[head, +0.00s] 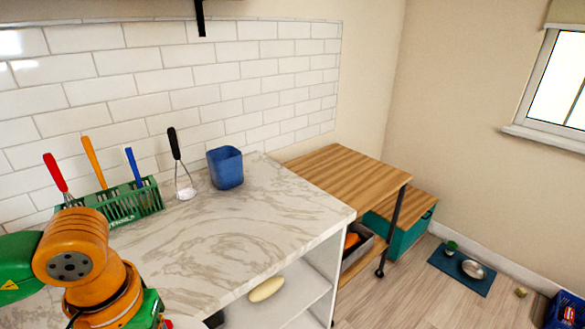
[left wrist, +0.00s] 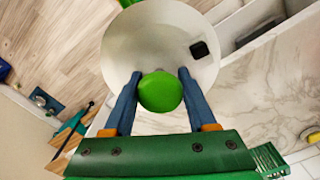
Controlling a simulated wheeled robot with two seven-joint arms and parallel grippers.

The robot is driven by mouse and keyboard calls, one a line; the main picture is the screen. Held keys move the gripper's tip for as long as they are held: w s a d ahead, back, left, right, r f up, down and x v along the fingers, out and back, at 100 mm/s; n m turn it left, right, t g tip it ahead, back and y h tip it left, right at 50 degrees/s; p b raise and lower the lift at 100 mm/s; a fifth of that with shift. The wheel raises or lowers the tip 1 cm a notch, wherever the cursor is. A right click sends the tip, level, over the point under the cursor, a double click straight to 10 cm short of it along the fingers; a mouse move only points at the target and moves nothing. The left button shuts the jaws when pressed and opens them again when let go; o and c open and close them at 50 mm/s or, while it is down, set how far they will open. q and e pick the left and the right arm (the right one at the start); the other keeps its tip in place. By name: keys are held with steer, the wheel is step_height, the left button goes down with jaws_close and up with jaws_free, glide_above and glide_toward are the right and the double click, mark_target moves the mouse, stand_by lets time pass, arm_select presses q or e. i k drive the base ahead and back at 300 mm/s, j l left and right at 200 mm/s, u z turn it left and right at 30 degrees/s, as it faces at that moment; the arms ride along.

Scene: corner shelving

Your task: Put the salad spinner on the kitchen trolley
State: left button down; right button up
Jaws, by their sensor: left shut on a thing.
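The salad spinner (left wrist: 200,75) shows in the left wrist view as a round whitish lid with a green knob (left wrist: 160,92) and a small black button. My left gripper (left wrist: 158,85) has its blue fingers on either side of the knob and is shut on it. The spinner's lower body is hidden under the lid. In the head view my left arm is at the lower left, and neither its fingers nor the spinner can be made out. The kitchen trolley (head: 340,163), with a bare wooden top, dark posts and a wheel, stands right of the marble counter. My right gripper is not in view.
A teal chest (head: 412,230) stands beyond the trolley. A blue mat with a bowl (head: 473,269) lies on the floor.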

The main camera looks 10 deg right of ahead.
mark_target(339, 168)
steer(key=i+l, duration=0.2)
steer(key=l, duration=0.2)
steer(key=i+l, duration=0.25)
steer(key=l, duration=0.2)
steer(key=i+l, duration=0.2)
steer(key=l, duration=0.2)
steer(key=i+l, duration=0.2)
steer(key=l, duration=0.2)
steer(key=i+l, duration=0.25)
steer(key=l, duration=0.2)
steer(key=i+l, duration=0.2)
steer(key=l, duration=0.2)
steer(key=i+l, duration=0.2)
steer(key=l, duration=0.2)
steer(key=i+l, duration=0.15)
steer(key=i, duration=0.45)
steer(key=i+l, duration=0.15)
steer(key=i, duration=0.45)
